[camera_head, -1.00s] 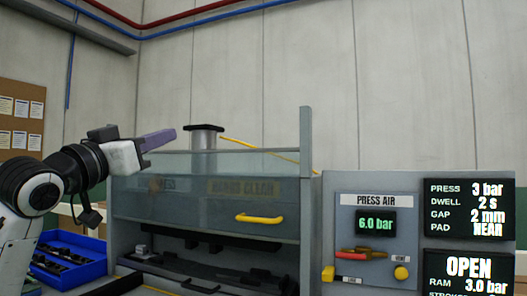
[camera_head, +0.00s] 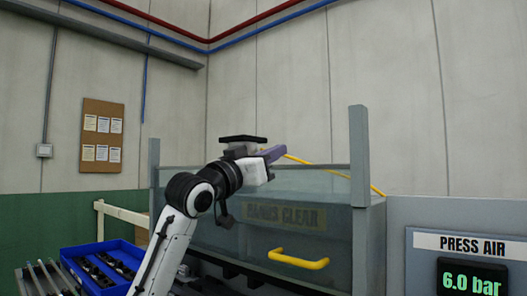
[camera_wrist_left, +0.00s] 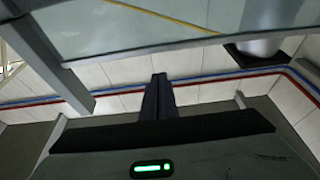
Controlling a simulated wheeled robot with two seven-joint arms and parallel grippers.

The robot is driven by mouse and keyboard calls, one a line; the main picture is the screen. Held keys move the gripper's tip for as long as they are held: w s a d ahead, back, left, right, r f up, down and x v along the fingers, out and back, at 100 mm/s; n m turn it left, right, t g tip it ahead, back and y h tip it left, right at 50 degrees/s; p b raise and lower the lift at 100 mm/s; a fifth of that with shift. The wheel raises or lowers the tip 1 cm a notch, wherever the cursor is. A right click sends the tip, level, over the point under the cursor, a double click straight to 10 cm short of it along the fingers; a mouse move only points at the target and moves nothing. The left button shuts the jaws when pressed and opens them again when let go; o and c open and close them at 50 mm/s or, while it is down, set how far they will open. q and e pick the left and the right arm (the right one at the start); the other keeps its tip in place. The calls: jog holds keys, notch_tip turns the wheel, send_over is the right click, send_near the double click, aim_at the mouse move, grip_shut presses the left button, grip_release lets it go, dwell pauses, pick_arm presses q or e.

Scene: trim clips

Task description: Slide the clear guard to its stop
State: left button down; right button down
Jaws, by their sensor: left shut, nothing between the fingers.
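The clear guard (camera_head: 236,234) is a see-through panel across the front of the press, with a "HANDS CLEAR" label on it. Its yellow handle (camera_head: 298,260) is low on the panel, and nothing holds it. My left gripper (camera_head: 274,154) is shut and empty, near the guard's top edge and above the handle. I cannot tell whether it touches the guard. In the left wrist view the shut fingers (camera_wrist_left: 158,88) show dark in the middle, below a see-through sheet. My right gripper is not in view.
A grey post (camera_head: 359,200) stands at the press's right side. The press air panel (camera_head: 465,262) reads 6.0 bar. A blue bin (camera_head: 128,250) with dark parts stands at the left. A yellow hose (camera_head: 330,170) runs behind the guard's top.

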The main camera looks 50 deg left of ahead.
pick_arm(q)
jog(key=w+f, duration=0.2)
jog(key=f, duration=0.1)
jog(key=shift+a+f, duration=0.1)
jog(key=shift+f, duration=0.05)
dwell(0.4)
